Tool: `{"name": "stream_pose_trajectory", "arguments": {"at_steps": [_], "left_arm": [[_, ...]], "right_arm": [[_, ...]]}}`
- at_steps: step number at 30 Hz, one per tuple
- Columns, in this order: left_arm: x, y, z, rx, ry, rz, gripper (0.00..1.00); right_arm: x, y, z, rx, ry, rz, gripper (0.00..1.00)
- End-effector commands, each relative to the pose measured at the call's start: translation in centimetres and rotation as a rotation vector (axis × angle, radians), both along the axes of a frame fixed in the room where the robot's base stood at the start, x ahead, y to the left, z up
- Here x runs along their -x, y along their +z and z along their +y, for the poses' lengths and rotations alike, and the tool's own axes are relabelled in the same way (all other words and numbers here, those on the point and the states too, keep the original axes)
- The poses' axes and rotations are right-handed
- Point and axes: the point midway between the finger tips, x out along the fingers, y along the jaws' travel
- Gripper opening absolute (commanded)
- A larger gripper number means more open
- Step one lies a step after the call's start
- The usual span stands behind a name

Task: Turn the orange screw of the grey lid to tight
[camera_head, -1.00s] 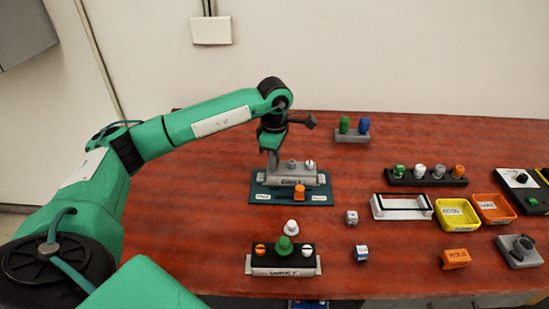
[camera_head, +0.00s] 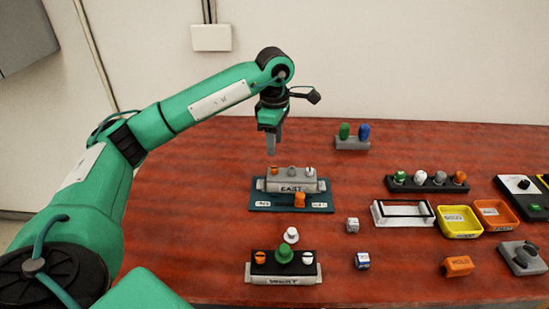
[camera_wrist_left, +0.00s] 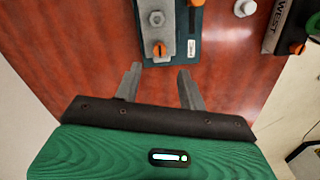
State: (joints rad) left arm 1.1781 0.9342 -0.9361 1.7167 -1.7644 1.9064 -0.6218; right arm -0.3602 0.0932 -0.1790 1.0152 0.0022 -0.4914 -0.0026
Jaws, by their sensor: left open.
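The grey lid (camera_head: 292,186), labelled EAST, sits on a dark teal board (camera_head: 262,207). Its orange screw (camera_head: 274,170) is at the left end, a grey knob (camera_head: 291,171) in the middle and a white screw (camera_head: 310,171) at the right. My left gripper (camera_head: 270,150) is raised above and behind the orange screw, apart from it. In the left wrist view its fingers (camera_wrist_left: 158,82) are spread and empty, with the orange screw (camera_wrist_left: 160,49) just beyond the tips. The screw's exact turn is hard to read. My right gripper is out of view.
A black lid labelled WEST (camera_head: 283,271) with a green knob stands in front, a white knob (camera_head: 291,235) behind it. An orange peg (camera_head: 299,200) stands before the grey lid. Yellow (camera_head: 458,234) and orange trays (camera_head: 495,224) lie right. The table's left side is clear.

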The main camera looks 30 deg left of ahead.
Motion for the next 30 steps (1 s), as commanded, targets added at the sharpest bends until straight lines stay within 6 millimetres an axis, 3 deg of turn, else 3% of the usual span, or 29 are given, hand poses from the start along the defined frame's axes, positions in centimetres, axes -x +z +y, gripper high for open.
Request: {"name": "stream_pose_trajectory", "arguments": {"at_steps": [3, 9, 30], "left_arm": [[-0.1, 2.4, 0.0, 0.001, 0.000, -0.003, 0.41], [0.0, 4.9, 0.0, 0.000, 0.000, -0.001, 0.41], [0.0, 5.9, 0.0, 0.000, 0.001, 0.000, 0.41]], "right_arm": [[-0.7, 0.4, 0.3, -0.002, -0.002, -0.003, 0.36], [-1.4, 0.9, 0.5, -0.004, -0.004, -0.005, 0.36], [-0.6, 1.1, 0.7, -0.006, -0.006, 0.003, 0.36]]}}
